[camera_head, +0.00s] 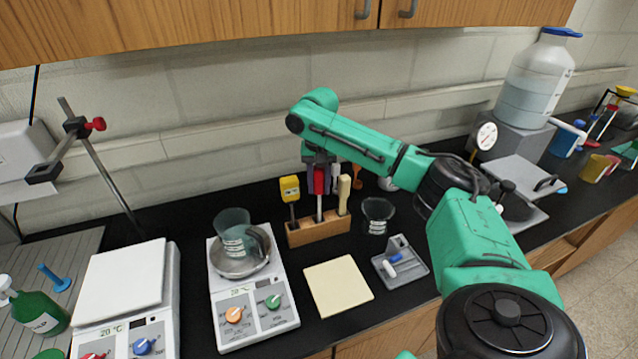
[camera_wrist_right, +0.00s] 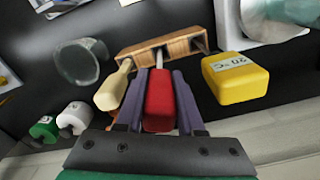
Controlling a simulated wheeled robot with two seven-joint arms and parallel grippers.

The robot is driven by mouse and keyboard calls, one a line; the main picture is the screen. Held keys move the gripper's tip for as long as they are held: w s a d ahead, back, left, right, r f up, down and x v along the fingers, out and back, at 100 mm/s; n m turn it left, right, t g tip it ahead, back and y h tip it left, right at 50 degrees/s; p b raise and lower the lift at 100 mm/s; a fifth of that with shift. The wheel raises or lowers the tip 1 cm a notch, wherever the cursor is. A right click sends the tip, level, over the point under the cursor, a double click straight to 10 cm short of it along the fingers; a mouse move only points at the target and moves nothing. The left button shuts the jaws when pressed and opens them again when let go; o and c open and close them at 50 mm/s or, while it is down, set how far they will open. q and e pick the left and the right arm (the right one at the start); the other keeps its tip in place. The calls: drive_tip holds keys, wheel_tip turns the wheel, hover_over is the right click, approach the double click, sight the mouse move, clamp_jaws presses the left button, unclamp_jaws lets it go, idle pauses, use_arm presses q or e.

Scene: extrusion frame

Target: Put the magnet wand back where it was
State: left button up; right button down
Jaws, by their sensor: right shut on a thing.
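The magnet wand, with a red handle (camera_head: 319,181) and a metal shaft, stands upright at the middle of the wooden rack (camera_head: 318,231). My right gripper (camera_head: 320,172) is shut on the red handle from above. In the right wrist view the red handle (camera_wrist_right: 159,98) sits between the two dark fingers (camera_wrist_right: 159,100). Its shaft reaches the middle slot of the rack (camera_wrist_right: 180,46); I cannot tell how deep it sits. My left gripper is not in view.
A yellow thermometer (camera_head: 290,188) and a wooden-handled tool (camera_head: 344,190) flank the wand closely in the rack. A glass beaker (camera_head: 377,214) stands to the right. A hot plate with a beaker (camera_head: 233,232) stands left. A pale pad (camera_head: 338,286) and a grey tray (camera_head: 411,275) lie in front.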

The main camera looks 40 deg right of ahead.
drive_tip(key=shift+f, duration=0.55)
drive_tip(key=shift+w+f, duration=0.2)
drive_tip(key=shift+f, duration=0.05)
drive_tip(key=c, duration=0.5)
unclamp_jaws()
drive_tip(key=shift+s, duration=0.1)
drive_tip(key=shift+r+b, duration=0.35)
drive_tip(key=shift+r, duration=0.2)
wheel_tip(320, 180, up, 6)
drive_tip(key=shift+a+r+b, duration=0.15)
drive_tip(key=shift+b, duration=0.8)
drive_tip(key=shift+r, duration=0.2)
